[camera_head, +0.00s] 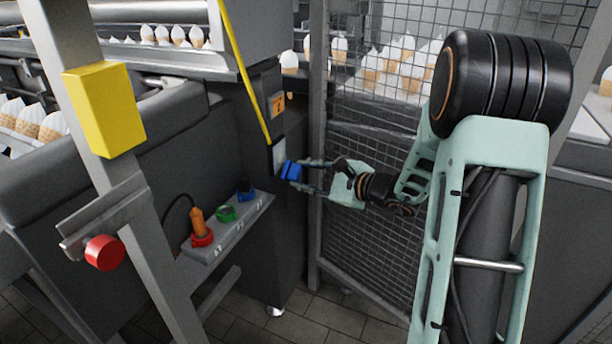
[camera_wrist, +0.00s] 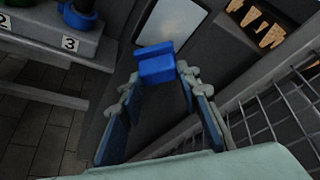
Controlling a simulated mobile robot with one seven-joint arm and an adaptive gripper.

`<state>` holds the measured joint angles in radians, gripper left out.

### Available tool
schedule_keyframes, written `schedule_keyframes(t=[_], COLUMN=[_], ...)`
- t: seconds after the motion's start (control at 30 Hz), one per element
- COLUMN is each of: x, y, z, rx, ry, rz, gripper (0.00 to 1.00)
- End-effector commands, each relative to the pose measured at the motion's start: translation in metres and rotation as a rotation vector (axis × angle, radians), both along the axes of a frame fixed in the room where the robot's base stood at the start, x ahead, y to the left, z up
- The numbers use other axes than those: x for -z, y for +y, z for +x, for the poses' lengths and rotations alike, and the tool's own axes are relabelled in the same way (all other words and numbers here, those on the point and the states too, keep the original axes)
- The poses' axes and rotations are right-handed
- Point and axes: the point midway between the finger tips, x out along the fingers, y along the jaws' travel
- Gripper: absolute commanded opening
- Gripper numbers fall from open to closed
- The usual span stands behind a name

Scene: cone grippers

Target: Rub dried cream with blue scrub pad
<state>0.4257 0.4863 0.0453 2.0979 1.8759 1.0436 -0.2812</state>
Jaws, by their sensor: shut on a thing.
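The blue scrub pad (camera_head: 291,171) is held at the tips of my gripper (camera_head: 303,174), in front of the dark machine column. In the wrist view the pad (camera_wrist: 156,64) sits between the fingertips (camera_wrist: 158,84), and the gripper is shut on it. A pale grey-white panel (camera_head: 279,154) is on the column face, just beyond and above the pad. It also shows in the wrist view (camera_wrist: 173,24), close behind the pad; I cannot tell whether they touch. No separate patch of dried cream can be made out on the panel.
A wire mesh fence (camera_head: 375,190) and its grey post (camera_head: 318,130) stand close beside my gripper. A numbered shelf (camera_head: 232,228) below left carries a red holder (camera_head: 202,238) with an orange-handled tool, a green holder (camera_head: 226,213) and a blue holder (camera_head: 246,195). A yellow bar (camera_head: 243,68) slants above the panel.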

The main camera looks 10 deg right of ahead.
Motion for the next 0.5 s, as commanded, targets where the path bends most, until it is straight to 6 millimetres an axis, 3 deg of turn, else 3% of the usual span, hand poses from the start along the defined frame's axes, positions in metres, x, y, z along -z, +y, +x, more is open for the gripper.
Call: schedule_keyframes(t=[0.5], x=[-0.0002], y=[0.0087], z=[0.0065], rx=[-0.001], ry=[0.000], rz=[0.001], gripper=[0.12])
